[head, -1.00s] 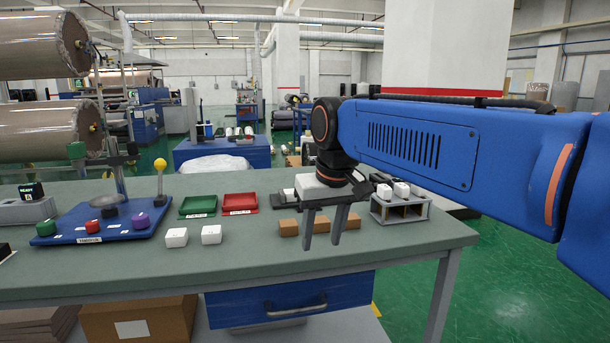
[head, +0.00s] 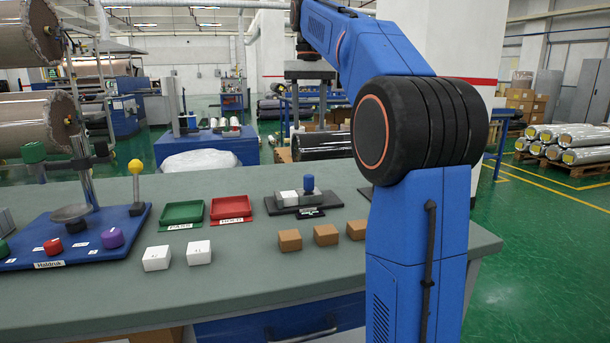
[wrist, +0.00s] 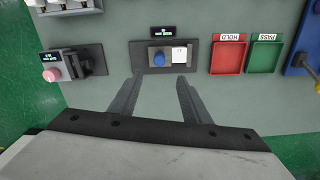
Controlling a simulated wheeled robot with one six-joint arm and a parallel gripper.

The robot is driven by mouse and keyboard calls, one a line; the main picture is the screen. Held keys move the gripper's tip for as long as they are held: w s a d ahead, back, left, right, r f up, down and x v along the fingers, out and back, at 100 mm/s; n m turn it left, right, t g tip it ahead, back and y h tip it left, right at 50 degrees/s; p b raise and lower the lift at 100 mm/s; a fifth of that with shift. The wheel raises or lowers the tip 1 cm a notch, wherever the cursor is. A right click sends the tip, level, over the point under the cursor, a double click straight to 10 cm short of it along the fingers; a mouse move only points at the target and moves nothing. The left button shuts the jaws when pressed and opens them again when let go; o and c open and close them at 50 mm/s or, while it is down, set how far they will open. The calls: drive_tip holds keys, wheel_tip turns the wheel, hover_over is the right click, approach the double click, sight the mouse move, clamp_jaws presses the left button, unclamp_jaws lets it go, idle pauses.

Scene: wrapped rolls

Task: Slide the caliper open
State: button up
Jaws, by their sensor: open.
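What appears to be the caliper (head: 278,206) is a dark, flat base on the bench with a grey slide, an upright blue knob (head: 308,184) and a white block (head: 289,198). The caliper also shows in the wrist view (wrist: 139,58), with its blue knob (wrist: 158,59) beside the white block (wrist: 179,54). My gripper (wrist: 161,79) is open and empty, its fingers pointing toward the caliper. The fingertips look apart from the knob, just short of it in the picture.
A red HOLD tray (head: 231,208) and green PASS tray (head: 182,213) sit beside the caliper. White blocks (head: 157,258) and brown blocks (head: 326,235) lie nearer the front edge. A pink-knobbed device (wrist: 75,64) is left in the wrist view. A blue-based stand (head: 115,250) is at left.

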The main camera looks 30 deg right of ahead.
sight(309, 175)
drive_tip(key=f, duration=1.7)
drive_tip(key=shift+w+d, duration=0.2)
drive_tip(key=shift+w, duration=0.15)
